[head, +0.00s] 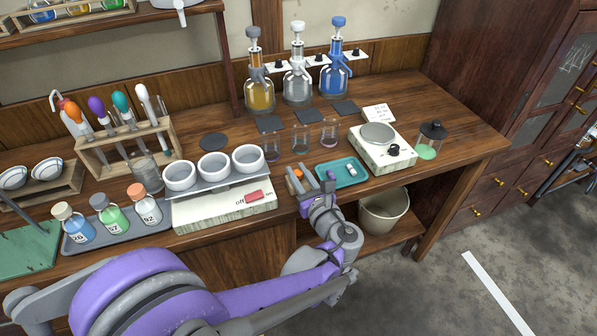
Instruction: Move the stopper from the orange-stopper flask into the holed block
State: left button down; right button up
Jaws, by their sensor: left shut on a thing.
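The orange-stopper flask (150,211), labelled 92, stands upright at the right end of the grey tray. Its salmon-orange stopper (136,189) sits in its neck. My left gripper (320,178) is at the front edge of the table, right of the white scale and well away from that flask. My right gripper is out of view.
The white scale (225,209) with three white bowls is between flask and gripper. A teal tray (343,172) is just right of the gripper. Several small glass vessels and a hotplate (382,147) stand behind. A bin (384,211) is below. Two more stoppered flasks share the grey tray (75,248).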

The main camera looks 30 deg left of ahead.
aim_at(298, 173)
pick_arm(q)
jog(key=shift+f, duration=0.25)
jog(key=c, duration=0.6)
grip_release()
jog(key=shift+r, duration=0.1)
jog(key=shift+r+p, duration=2.2)
jog(key=shift+r, duration=0.8)
jog(key=shift+f, duration=0.15)
